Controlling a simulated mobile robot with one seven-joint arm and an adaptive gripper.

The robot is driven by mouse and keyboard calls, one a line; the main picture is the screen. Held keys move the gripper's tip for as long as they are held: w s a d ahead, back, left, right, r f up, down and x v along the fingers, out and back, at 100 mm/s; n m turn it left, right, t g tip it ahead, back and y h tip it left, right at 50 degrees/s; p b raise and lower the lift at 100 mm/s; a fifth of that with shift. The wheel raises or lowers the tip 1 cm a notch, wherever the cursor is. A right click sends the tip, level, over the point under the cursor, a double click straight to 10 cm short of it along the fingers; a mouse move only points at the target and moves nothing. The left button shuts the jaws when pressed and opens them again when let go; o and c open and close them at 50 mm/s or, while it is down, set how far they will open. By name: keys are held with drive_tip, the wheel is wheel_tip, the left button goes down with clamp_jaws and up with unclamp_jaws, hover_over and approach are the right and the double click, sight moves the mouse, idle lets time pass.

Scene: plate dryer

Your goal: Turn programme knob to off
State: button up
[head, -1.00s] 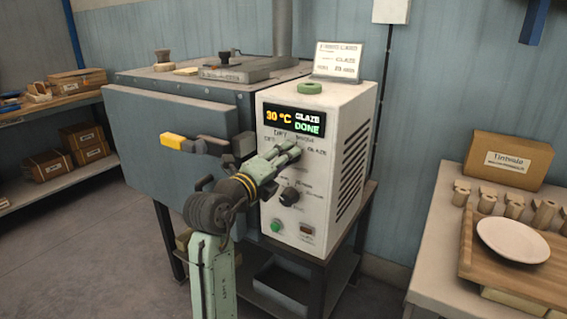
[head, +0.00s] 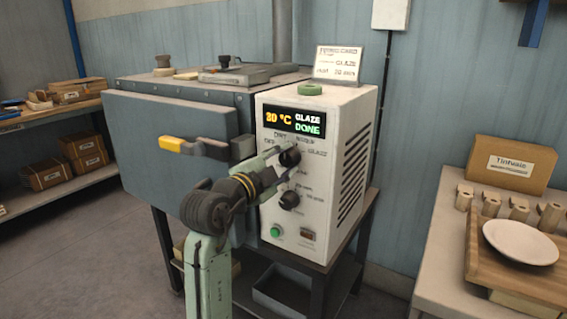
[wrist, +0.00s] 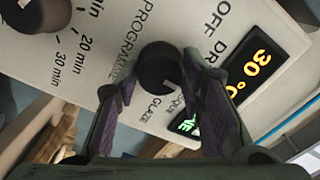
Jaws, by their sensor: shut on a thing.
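The black programme knob (head: 290,157) is on the white control box (head: 345,105), under a display reading 30 °C, GLAZE, DONE. My gripper (head: 279,163) is at the front panel with its fingers on either side of the knob. In the wrist view the purple-padded fingers (wrist: 163,75) flank the programme knob (wrist: 158,66) and are shut on it. A small white mark on the knob faces the Bisque and Glaze labels; which one exactly is unclear. The OFF label (wrist: 207,14) is visible beyond the right finger.
A second black knob (head: 289,200), the timer, sits below, with a green button (head: 276,231). The dryer door handle (head: 190,147) sticks out to the left. A side table (head: 430,260) holds a plate (head: 520,242) and a box (head: 505,163).

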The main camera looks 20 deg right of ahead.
drive_tip(key=n+p, duration=0.1)
drive_tip(key=n, duration=0.5)
drive_tip(key=shift+r, duration=0.1)
drive_tip(key=n+p, duration=0.2)
drive_tip(key=n, duration=0.3)
drive_tip(key=shift+n+p, duration=0.35)
drive_tip(key=shift+n, duration=0.05)
drive_tip(key=o, duration=1.2)
drive_tip(key=shift+c, duration=0.2)
drive_tip(key=v, duration=1.2)
